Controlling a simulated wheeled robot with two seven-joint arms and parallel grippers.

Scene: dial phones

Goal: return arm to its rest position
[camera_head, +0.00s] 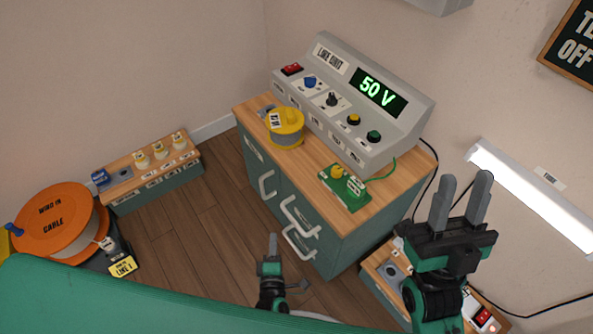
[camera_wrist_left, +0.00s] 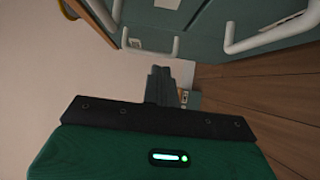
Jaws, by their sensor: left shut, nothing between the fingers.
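My left gripper (camera_head: 273,240) shows at the bottom middle of the head view, above the wooden floor in front of the green cabinet. Its fingers are together and hold nothing. In the left wrist view the closed dark fingers (camera_wrist_left: 160,75) point toward the cabinet handles (camera_wrist_left: 150,45) and are apart from them. My right gripper (camera_head: 462,198) is at the right of the head view, its two grey fingers pointing up and spread apart, with nothing between them. It hides part of the low wooden surface behind it.
A green cabinet with a wooden top (camera_head: 420,170) carries a grey console (camera_head: 350,100) reading 50 V, a yellow spool (camera_head: 285,130) and a green board (camera_head: 343,188). An orange cable reel (camera_head: 60,215) and a low shelf (camera_head: 155,195) stand left. Floor (camera_head: 190,245) between is clear.

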